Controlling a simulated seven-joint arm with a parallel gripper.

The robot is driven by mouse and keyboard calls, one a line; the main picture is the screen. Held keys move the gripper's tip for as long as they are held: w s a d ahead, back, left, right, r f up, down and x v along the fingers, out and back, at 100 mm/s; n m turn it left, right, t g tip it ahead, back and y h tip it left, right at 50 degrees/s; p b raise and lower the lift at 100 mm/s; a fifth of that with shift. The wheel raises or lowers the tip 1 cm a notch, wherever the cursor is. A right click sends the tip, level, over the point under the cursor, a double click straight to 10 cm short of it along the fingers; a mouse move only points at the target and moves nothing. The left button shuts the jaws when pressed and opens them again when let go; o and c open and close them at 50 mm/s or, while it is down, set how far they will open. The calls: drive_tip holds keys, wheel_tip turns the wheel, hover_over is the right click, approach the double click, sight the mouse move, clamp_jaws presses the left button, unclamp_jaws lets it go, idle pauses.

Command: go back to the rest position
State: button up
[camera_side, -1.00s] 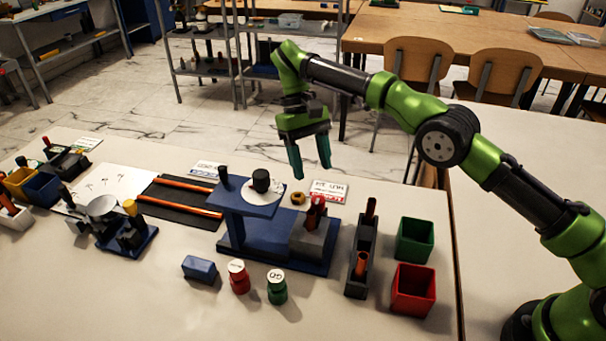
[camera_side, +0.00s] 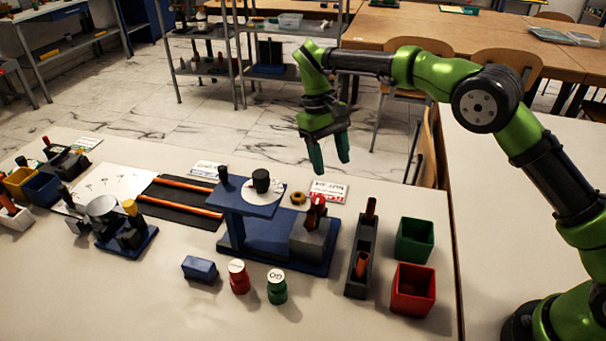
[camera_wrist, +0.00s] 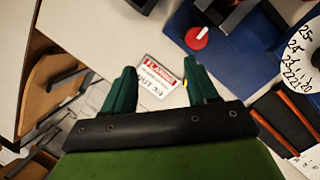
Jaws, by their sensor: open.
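My gripper (camera_side: 329,154) is open and empty, held in the air above the back right of the blue gauge rig (camera_side: 268,232). Its two green fingers point down and stand apart. In the wrist view my gripper (camera_wrist: 158,82) shows the fingers spread with nothing between them. Beyond them a white card with a red heading (camera_wrist: 157,79) lies on the table. The rig carries a white dial disc (camera_side: 258,194) with a black knob, and a grey block (camera_side: 311,240) with a red-topped part in it. The red top (camera_wrist: 197,37) also shows in the wrist view.
A dark slotted holder (camera_side: 359,272), a green bin (camera_side: 415,239) and a red bin (camera_side: 413,289) stand right of the rig. Red and green labelled pots (camera_side: 277,288) and a blue block (camera_side: 200,268) are in front. Wooden chairs (camera_side: 507,72) stand behind the table.

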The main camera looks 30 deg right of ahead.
drive_tip(key=s+d+r+m+t+y, duration=0.1)
drive_tip(key=s+d+r+t, duration=0.2)
drive_tip(key=s, duration=0.5)
drive_tip(key=s+d+r+m+t+y, duration=0.1)
drive_tip(key=s+d+r+m+t, duration=0.1)
drive_tip(key=s, duration=0.7)
drive_tip(key=s+d+r+m+t+y, duration=0.1)
drive_tip(key=s+d+r+t, duration=0.4)
drive_tip(key=s, duration=0.4)
drive_tip(key=shift+d+r+m, duration=0.3)
drive_tip(key=shift+d+r, duration=0.05)
drive_tip(key=shift+r, duration=0.4)
